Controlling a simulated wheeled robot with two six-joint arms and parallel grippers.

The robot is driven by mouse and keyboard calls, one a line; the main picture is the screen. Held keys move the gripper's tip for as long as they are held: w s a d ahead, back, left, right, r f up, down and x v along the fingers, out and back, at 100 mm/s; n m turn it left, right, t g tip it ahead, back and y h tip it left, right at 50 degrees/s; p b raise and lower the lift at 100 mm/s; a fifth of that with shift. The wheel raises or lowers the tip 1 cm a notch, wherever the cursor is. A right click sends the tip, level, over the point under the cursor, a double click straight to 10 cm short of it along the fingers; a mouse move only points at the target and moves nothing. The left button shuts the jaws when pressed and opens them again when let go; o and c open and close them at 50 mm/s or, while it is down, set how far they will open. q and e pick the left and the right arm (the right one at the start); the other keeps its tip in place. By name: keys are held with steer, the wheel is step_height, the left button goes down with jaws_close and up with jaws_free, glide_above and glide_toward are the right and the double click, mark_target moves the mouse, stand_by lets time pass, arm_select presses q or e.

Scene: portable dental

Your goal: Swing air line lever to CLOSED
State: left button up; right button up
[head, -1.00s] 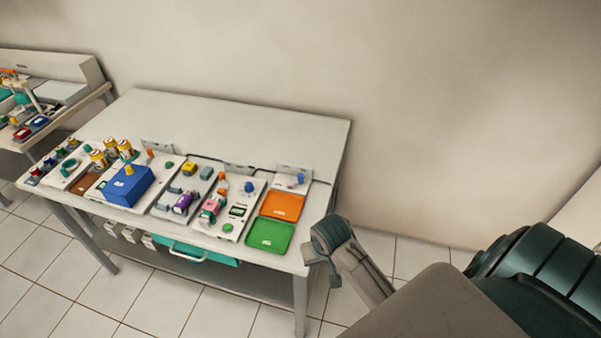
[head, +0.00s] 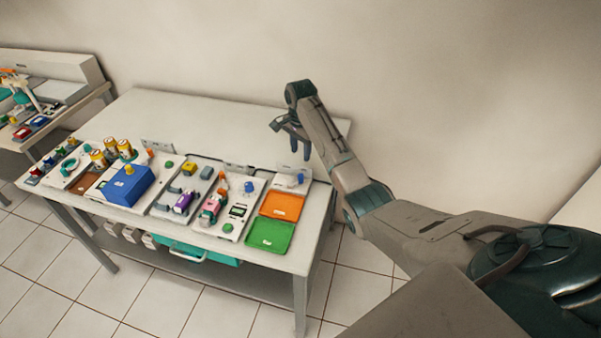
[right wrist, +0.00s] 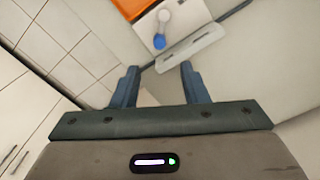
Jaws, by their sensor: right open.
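A small blue-tipped lever (head: 300,178) stands on the white panel at the right end of the row, behind the orange tray. The right wrist view shows its blue end (right wrist: 159,41) beside a pale round part. No readable lettering shows which lever is the air line's or where CLOSED is. My right gripper (head: 293,143) hangs over the back right of the table, pointing down, above and behind that panel. It is open and empty, with both fingers (right wrist: 158,85) apart in the right wrist view. My left gripper is out of view.
A small upright plate (right wrist: 190,48) stands behind the lever panel. An orange tray (head: 281,206) and a green tray (head: 270,236) lie in front. A blue box (head: 128,186) and several coloured fittings fill the left. The table's back strip (head: 215,115) is clear.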

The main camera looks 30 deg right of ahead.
mark_target(300, 175)
step_height(300, 175, down, 9)
steer(key=shift+r+p, duration=0.15)
steer(key=shift+p, duration=0.85)
steer(key=shift+f, duration=0.75)
jaws_close()
